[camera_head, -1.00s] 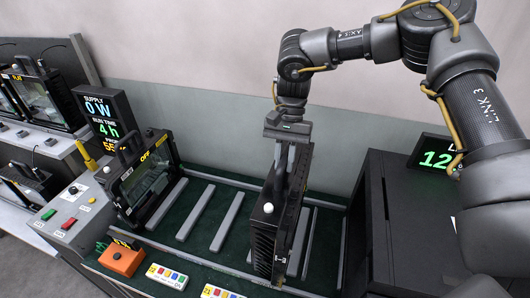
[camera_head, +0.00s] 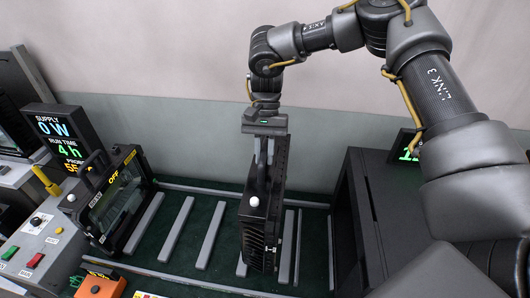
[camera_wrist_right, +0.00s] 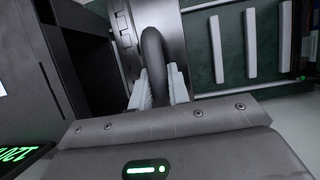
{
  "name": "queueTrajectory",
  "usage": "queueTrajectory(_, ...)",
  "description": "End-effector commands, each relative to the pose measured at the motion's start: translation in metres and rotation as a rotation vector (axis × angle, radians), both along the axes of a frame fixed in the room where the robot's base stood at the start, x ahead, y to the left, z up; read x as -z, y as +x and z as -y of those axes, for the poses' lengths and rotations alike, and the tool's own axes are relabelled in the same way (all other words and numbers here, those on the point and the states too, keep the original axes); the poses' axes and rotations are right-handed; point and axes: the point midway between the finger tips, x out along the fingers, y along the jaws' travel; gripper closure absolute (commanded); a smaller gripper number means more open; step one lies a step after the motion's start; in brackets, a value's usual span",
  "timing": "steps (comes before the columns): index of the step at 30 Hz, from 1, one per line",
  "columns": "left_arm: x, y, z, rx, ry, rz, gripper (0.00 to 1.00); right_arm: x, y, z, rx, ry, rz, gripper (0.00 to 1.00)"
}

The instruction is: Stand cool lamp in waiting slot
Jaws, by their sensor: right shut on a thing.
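My right gripper (camera_head: 264,148) is shut on the handle of a black finned lamp (camera_head: 262,212). The lamp hangs upright below it, over the dark green bed with grey rails (camera_head: 210,235). The lamp hides part of the rails, and I cannot tell whether its lower edge touches the bed. In the right wrist view, the fingers (camera_wrist_right: 157,85) close around the curved dark handle (camera_wrist_right: 152,50), with the lamp body beyond. Another lamp (camera_head: 118,202) with a glass front and a yellow "OFF" label stands at the bed's left end. My left gripper is not in view.
A black cabinet (camera_head: 368,215) stands close to the right of the held lamp. At left are a display (camera_head: 58,130) reading "0 W" and "4 h", a button panel (camera_head: 40,245) and an orange box (camera_head: 100,287). Several rail gaps left of the held lamp are empty.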

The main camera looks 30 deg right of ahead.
Motion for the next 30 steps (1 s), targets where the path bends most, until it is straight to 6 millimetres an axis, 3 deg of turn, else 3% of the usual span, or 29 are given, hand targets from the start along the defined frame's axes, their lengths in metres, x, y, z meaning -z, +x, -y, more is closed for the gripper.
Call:
queueTrajectory(11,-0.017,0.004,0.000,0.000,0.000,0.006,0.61,-0.006,-0.002,-0.001,0.003,-0.013,-0.013,1.00)
queueTrajectory(30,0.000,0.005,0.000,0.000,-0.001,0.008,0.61,0.041,-0.002,0.000,0.004,-0.012,-0.011,1.00)
